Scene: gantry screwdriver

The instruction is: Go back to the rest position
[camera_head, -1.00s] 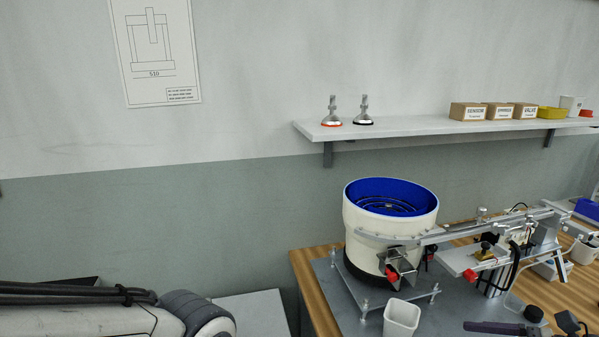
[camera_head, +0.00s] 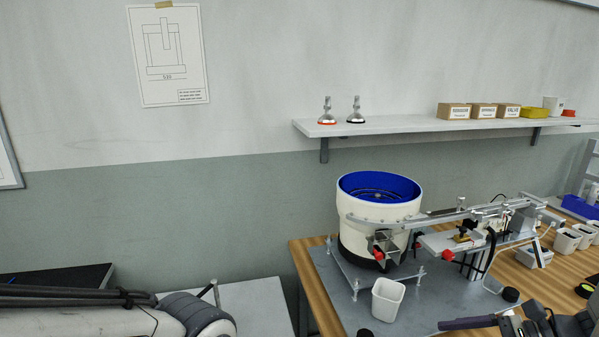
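My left arm (camera_head: 90,317) lies along the bottom left of the head view; its gripper is outside the picture. Part of my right gripper (camera_head: 490,322) shows at the bottom right edge, dark and cut off by the frame, in front of the wooden bench (camera_head: 314,300). I cannot tell whether it is open or shut, or whether it holds anything.
A bowl feeder (camera_head: 362,222) with a blue inside stands on a grey plate on the bench, with a rail running right. A white bin (camera_head: 387,300) stands in front of it. A wall shelf (camera_head: 420,121) holds boxes. A pale table (camera_head: 255,308) is at lower left.

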